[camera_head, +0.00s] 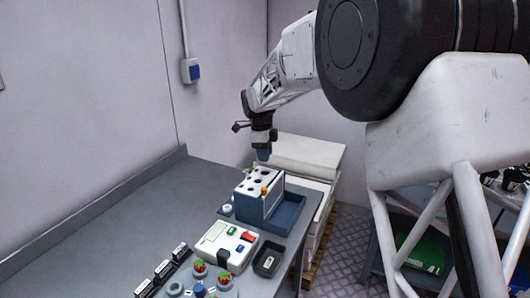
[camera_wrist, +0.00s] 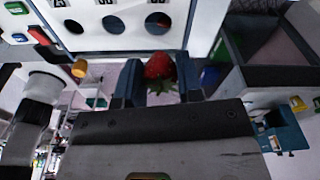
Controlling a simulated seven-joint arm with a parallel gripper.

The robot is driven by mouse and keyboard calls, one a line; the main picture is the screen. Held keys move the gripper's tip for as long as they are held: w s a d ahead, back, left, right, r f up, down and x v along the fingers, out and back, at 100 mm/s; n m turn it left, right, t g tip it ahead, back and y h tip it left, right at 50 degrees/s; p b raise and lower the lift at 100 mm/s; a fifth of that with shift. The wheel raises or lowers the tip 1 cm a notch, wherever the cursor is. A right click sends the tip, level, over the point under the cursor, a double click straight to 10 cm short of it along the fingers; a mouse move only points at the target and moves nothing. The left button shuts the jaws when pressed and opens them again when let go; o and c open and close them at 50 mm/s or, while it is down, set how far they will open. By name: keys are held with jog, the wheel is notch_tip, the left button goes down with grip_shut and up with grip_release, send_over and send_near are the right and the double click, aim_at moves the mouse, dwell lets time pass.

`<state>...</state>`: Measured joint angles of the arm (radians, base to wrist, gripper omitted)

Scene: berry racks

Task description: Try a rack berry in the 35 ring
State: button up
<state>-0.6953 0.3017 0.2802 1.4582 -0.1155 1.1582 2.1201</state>
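A red strawberry (camera_wrist: 160,67) with green leaves sits between the two blue fingers of my gripper (camera_wrist: 161,84) in the wrist view, touching both as far as I can tell. In the head view my gripper (camera_head: 264,155) hangs above the blue-and-white rack (camera_head: 247,205). The rack's white top (camera_wrist: 205,42) has dark holes, and a reddish thing lies in one hole (camera_wrist: 158,22). Small round grey pieces (camera_head: 175,288) stand at the front of the bench, near two red berries (camera_head: 199,268).
A white device (camera_head: 225,246) with coloured buttons and a black tray (camera_head: 269,258) stand in front of the rack. Several dark label stands (camera_head: 162,269) line the left front. A blue tray (camera_head: 287,212) adjoins the rack. The bench's left side (camera_head: 150,210) is clear.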

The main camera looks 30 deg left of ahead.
aim_at(265, 168)
jog(key=shift+f, duration=2.8)
jog(key=shift+f, duration=0.1)
jog(key=o, duration=0.7)
jog(key=shift+c, duration=0.2)
jog(key=shift+r, duration=3.55)
